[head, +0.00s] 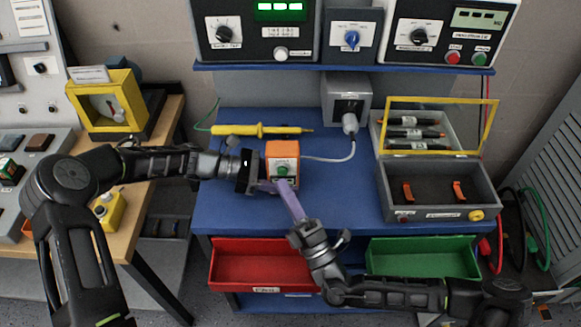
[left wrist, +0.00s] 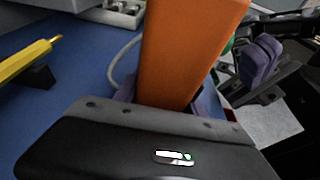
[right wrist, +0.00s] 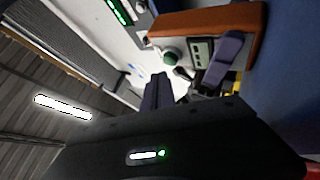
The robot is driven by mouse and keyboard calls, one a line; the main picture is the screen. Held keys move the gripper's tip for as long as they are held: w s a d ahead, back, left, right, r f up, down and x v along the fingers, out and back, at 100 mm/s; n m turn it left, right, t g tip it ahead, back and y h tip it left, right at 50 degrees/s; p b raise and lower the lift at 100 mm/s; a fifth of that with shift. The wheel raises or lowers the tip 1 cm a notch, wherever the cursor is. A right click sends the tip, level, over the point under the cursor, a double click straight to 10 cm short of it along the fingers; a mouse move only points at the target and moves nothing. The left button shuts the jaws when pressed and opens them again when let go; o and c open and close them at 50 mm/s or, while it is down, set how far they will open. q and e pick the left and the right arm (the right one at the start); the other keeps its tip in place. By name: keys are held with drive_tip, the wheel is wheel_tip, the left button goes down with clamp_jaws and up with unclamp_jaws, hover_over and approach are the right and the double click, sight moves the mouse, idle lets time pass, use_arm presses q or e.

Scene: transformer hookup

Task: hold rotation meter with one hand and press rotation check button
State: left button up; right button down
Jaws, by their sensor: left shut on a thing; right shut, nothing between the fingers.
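The rotation meter (head: 283,152) is an orange box with a pale front face. A green button (head: 283,171) is on that face, and in the right wrist view the button (right wrist: 170,57) shows beside a small display (right wrist: 202,50). My left gripper (head: 266,186) is shut on the meter from the left; its purple fingers flank the orange body (left wrist: 185,50) in the left wrist view. My right gripper (head: 284,186) is shut and empty, its tips close in front of the face, just below the button in the head view. I cannot tell whether they touch it.
A yellow probe (head: 255,130) lies on the blue bench (head: 340,205) behind the left gripper. A grey socket box (head: 346,98) with a cable stands behind the meter. An open grey case (head: 440,205) is to the right. Red (head: 260,265) and green (head: 420,258) bins sit below the front edge.

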drive_tip(key=shift+w, duration=0.2)
drive_tip(key=shift+w, duration=0.2)
